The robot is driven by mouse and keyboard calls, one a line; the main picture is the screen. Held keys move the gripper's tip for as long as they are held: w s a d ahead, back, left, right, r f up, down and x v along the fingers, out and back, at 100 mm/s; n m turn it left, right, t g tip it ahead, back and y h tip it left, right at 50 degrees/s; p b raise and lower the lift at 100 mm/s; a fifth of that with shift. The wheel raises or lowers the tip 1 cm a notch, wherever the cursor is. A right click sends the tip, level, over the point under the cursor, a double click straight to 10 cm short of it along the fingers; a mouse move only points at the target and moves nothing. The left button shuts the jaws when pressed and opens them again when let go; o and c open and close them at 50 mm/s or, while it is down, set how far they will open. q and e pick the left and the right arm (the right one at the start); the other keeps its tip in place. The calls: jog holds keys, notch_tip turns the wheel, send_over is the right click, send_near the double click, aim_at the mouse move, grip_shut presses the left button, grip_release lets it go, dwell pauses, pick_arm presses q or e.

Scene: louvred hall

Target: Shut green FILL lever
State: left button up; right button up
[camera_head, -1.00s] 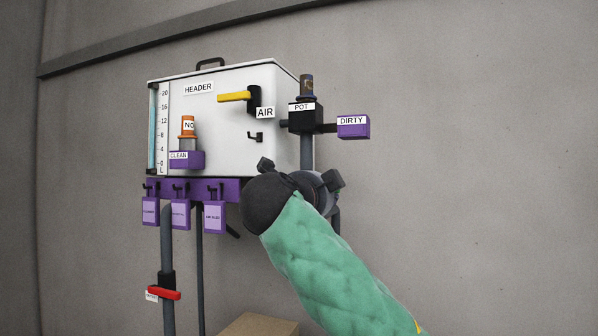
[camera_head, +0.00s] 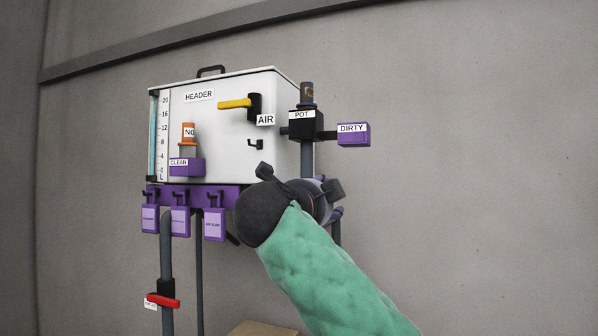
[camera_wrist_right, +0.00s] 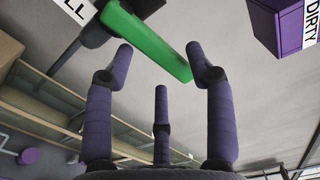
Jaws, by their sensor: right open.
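The green FILL lever (camera_wrist_right: 150,45) shows in the right wrist view as a slanting bar running from the black valve body at upper left down to the right. A partly cut-off label ending in "LL" (camera_wrist_right: 72,10) sits beside the valve. My right gripper (camera_wrist_right: 160,64) is open, its purple fingers spread. The lever's free end lies across the view between the two outer fingertips; I cannot tell whether they touch it. In the head view the lever is hidden behind my right wrist. My left gripper is not in view.
The white HEADER tank (camera_head: 225,140) carries a yellow AIR lever (camera_head: 235,103). The POT (camera_head: 305,123) and purple DIRTY box (camera_head: 353,135) are to its right. Purple tags (camera_head: 180,221) hang below. A red lever (camera_head: 163,300) is on the lower left pipe. A cardboard box (camera_head: 262,329) is below.

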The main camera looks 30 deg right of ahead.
jog(key=shift+v, duration=2.75)
jog(key=v, duration=1.2)
